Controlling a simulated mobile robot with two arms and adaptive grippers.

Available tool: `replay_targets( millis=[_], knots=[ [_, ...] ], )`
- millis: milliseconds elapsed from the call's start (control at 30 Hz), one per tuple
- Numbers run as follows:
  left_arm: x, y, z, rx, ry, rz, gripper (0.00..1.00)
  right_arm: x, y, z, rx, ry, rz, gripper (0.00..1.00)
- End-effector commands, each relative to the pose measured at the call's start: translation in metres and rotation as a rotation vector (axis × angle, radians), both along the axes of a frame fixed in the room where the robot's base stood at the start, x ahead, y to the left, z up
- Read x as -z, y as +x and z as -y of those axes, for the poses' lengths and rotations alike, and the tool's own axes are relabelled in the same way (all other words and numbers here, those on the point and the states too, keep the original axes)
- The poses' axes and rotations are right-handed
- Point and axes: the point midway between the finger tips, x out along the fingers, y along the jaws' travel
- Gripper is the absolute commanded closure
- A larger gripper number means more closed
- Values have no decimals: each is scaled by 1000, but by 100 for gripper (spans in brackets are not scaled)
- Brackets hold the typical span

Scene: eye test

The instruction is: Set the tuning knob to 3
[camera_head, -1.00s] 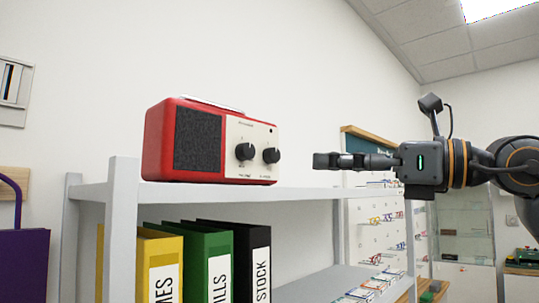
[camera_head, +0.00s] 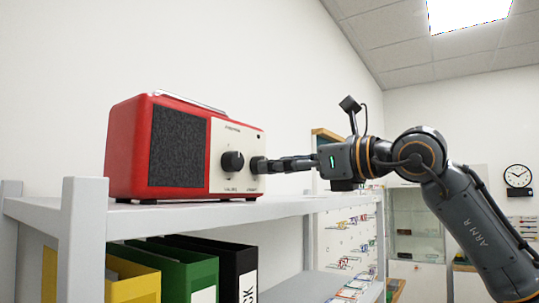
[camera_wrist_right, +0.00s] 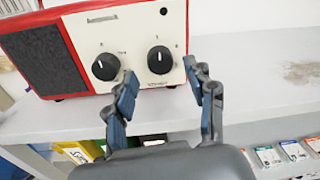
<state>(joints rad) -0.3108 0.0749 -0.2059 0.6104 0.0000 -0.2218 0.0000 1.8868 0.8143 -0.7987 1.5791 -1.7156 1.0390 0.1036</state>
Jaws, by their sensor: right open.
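The red radio (camera_head: 130,150) stands on the shelf. Its cream front panel (camera_head: 237,135) carries two black knobs; the labels are too small to read surely. The right-hand knob, which I take as the tuning knob (camera_wrist_right: 160,60), has a white pointer line aimed roughly up; the scale numbers are unclear. The other knob (camera_head: 232,162) also shows in the right wrist view (camera_wrist_right: 105,67). My right gripper (camera_head: 264,165) is open in front of the right-hand knob, covering it in the head view. In the wrist view its fingertips (camera_wrist_right: 160,78) are spread on either side below the knob; contact is unclear.
The grey shelf (camera_head: 150,220) holds the radio, with bare room to its right. Yellow, green and black binders (camera_head: 189,264) stand on the level below. Small packets (camera_wrist_right: 293,150) lie lower right. A wall clock (camera_head: 518,177) hangs far right.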

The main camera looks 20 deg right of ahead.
Motion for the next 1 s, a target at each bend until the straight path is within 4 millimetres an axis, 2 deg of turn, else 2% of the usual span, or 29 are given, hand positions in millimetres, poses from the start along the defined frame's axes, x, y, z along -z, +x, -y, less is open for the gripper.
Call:
replay_targets(
  millis=[100,200,567,833,1000],
  knots=[
    [-11,21,-8,-2,9,32,60,-2,14,-10,0,0,-1,45],
    [-15,29,-10,-5,9,45,60,-1,21,-14,0,1,-1,45],
    [-14,14,-6,-7,6,22,60,0,25,-17,1,1,1,45],
    [-13,12,-1,-4,0,18,60,0,25,-17,1,1,1,98],
    [-13,12,-1,-3,0,18,60,0,25,-17,1,3,-1,100]
  ],
)
